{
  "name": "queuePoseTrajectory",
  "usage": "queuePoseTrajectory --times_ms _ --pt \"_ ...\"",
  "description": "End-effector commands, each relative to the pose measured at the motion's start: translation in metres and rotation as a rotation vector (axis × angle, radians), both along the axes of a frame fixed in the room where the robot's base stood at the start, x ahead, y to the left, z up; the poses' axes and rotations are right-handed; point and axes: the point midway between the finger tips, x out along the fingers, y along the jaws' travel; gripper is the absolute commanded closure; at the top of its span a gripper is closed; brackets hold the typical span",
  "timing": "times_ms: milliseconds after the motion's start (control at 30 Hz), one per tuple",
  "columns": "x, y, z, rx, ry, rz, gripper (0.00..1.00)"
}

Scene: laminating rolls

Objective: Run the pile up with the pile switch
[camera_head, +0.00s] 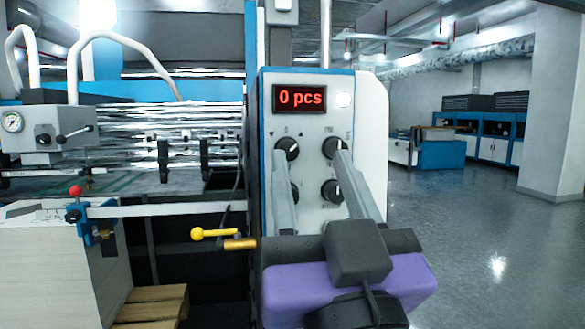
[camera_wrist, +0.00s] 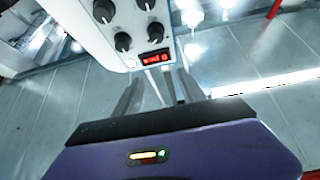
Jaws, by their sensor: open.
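The control panel (camera_head: 312,215) is white with a red display (camera_head: 299,98) reading "0 pcs" and several black knobs. The upper-left knob (camera_head: 287,148), with down and up arrows and a 0 mark above it, appears to be the pile switch; it also shows in the wrist view (camera_wrist: 155,31). The pale pile (camera_head: 50,262) stands at lower left by a wooden pallet (camera_head: 152,306). My purple gripper (camera_head: 311,158) is open and empty, its fingers pointing at the panel and overlapping the knobs. In the wrist view the gripper (camera_wrist: 160,80) lies below the display (camera_wrist: 156,58). Contact is unclear.
A yellow-knobbed lever (camera_head: 213,233) and brass-coloured rod end (camera_head: 240,244) project just left of my gripper. A red-balled part (camera_head: 76,190) stands above the pile. Shiny rollers (camera_head: 160,135) run behind. Open floor (camera_head: 480,255) lies to the right, beside a pillar (camera_head: 558,100).

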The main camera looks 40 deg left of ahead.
Motion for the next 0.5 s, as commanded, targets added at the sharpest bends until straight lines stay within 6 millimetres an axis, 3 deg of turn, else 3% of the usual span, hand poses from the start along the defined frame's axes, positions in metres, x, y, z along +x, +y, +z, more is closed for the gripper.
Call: queuePoseTrajectory --times_ms 233,500 --pt "0.012 0.02 -0.03 -0.133 0.089 0.021 0.52" --pt "0.03 0.041 -0.02 -0.143 0.094 0.021 0.52"
